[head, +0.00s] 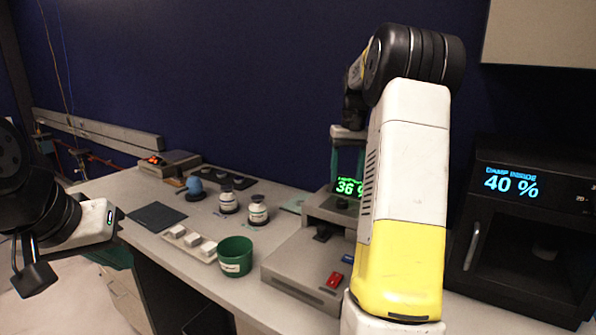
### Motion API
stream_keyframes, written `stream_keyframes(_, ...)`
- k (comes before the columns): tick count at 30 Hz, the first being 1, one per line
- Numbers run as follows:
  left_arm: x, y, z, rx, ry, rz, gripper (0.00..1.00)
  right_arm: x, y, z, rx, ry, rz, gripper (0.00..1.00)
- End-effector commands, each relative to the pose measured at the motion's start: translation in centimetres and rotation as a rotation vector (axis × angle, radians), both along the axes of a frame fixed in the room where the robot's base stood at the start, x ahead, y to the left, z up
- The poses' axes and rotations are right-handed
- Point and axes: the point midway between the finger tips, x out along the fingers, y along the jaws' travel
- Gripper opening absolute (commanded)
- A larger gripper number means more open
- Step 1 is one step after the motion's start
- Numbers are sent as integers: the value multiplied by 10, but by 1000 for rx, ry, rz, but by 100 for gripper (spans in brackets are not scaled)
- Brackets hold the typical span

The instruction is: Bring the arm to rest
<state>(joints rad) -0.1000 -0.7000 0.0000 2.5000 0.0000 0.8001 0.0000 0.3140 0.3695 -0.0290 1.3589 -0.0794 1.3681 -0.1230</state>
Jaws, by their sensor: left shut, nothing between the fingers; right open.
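My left arm comes in at the left edge, in front of the bench. My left gripper (112,257) hangs low by the bench's front edge; its teal fingers are partly hidden behind the white wrist, shut and empty. My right arm rises in the right half of the picture and bends over at a black joint. My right gripper (347,162) points down behind that arm, with its teal fingers apart and empty. It is over or in front of a grey device (318,262) with a green display reading 36; the arm hides part of both.
A black chamber (525,230) reading 40 % stands right. Free room lies between the mat and the jars.

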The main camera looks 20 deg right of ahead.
Motion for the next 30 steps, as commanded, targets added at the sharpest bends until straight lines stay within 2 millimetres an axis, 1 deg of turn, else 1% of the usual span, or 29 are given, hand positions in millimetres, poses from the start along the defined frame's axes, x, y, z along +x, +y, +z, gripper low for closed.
stream_keyframes(2,0,0,0,0,0,0,0,0,0,0,0,0,0,55)
stream_keyframes(5,0,0,0,0,0,0,0,-4,7,5,-1,-13,7,55)
stream_keyframes(8,0,0,0,0,0,0,0,-15,25,19,-4,-48,24,55)
stream_keyframes(11,0,0,0,0,0,0,0,-35,53,36,-6,-106,50,55)
stream_keyframes(15,0,0,0,0,0,0,0,-73,96,54,-3,-197,91,55)
stream_keyframes(20,0,0,0,0,0,0,0,-122,140,62,7,-301,135,55)
stream_keyframes(24,0,0,0,0,0,0,0,-167,173,58,21,-391,173,55)
stream_keyframes(27,0,0,0,0,0,0,0,-198,192,48,35,-451,195,55)
stream_keyframes(30,0,0,0,0,0,0,0,-223,206,37,47,-500,215,55)
